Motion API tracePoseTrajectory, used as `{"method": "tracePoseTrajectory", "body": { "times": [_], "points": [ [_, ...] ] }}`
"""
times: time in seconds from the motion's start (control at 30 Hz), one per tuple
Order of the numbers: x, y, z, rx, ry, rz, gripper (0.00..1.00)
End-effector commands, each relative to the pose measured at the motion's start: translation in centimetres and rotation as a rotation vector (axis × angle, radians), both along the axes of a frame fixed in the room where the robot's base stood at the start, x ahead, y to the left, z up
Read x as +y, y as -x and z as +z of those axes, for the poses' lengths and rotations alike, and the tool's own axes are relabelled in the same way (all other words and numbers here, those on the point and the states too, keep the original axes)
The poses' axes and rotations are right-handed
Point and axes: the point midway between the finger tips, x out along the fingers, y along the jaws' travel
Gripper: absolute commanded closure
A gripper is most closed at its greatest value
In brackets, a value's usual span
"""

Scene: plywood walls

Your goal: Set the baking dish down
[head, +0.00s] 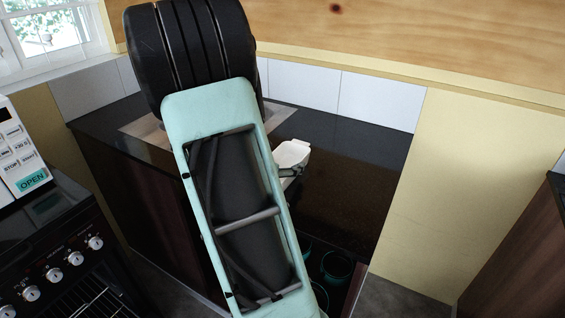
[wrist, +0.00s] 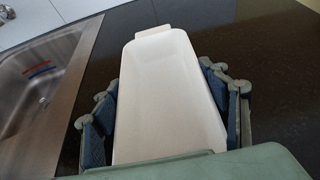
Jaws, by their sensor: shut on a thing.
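The baking dish (wrist: 168,90) is white and oblong, with a tab handle at its far end. In the wrist view it fills the space between the two fingers of my gripper (wrist: 164,112), which is shut on its sides. The dish is over the black countertop (wrist: 265,45), right of the sink; I cannot tell if it touches the surface. In the head view only the far part of the dish (head: 292,153) shows beside my arm, with a bit of my gripper (head: 291,171). My arm hides the rest.
A steel sink (wrist: 40,95) lies close to the left of the dish, with a red and blue item inside. The counter right of the dish is clear. An open drawer (head: 335,268) with dark round pots is below the counter's front. A stove (head: 62,262) stands at left.

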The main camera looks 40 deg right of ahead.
Motion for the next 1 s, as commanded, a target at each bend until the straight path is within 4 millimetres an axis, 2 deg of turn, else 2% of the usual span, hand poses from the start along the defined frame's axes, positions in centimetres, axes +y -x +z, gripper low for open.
{"method": "tracePoseTrajectory", "body": {
  "times": [0.03, 0.17, 0.57, 1.0],
  "points": [
    [0.0, 0.0, -0.1, 0.000, 0.000, 0.000, 0.29],
    [0.0, 0.0, 0.0, 0.000, 0.000, 0.000, 0.15],
    [0.0, 0.0, 0.5, 0.000, 0.000, 0.000, 0.15],
    [8.0, 2.2, 3.9, -0.003, 0.000, 0.004, 0.15]
  ]
}}
